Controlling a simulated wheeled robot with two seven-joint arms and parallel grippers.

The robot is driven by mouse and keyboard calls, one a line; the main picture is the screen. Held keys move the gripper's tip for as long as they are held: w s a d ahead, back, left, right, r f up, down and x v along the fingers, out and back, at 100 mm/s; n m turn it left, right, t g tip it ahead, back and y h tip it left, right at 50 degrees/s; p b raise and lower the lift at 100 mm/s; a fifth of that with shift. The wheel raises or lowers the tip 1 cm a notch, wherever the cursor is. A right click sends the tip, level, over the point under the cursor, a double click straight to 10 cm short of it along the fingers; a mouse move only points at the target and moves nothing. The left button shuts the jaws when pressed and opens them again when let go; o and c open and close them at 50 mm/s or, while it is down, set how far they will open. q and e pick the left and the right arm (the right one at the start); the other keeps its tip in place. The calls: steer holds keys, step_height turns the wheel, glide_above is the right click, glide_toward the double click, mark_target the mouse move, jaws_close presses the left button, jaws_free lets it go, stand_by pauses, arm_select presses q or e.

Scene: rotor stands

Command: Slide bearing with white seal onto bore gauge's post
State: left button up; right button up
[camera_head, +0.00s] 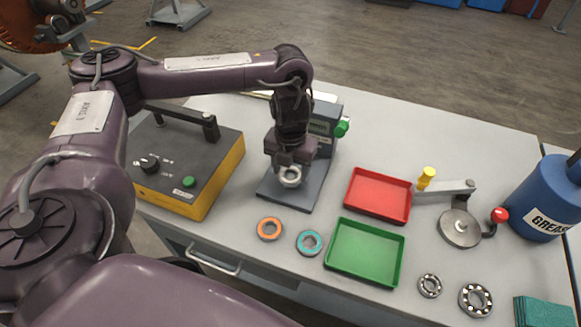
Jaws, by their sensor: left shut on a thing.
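My left gripper (290,168) reaches down from above and is shut on the bearing with white seal (290,178). The bearing is a small ring with a pale face, held over the base plate of the bore gauge (283,198). The gauge is grey, with an upright housing and a green knob behind my gripper. I cannot make out the gauge's post; the gripper and bearing cover that area. Whether the bearing is around the post or above it cannot be told. My right gripper is not in view.
Bearings with an orange seal (270,229) and a teal seal (309,243) lie in front. A red tray (377,217) and a green tray (364,278) stand to the right, both empty. A yellow-sided heater box (215,185) is left; a grease can (545,198) stands far right.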

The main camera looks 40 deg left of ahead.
arm_select(q)
steer(key=shift+f, duration=0.15)
steer(key=shift+f+b, duration=0.7)
steer(key=shift+f, duration=0.2)
steer(key=shift+f, duration=0.2)
steer(key=o, duration=1.4)
steer(key=shift+r, duration=0.1)
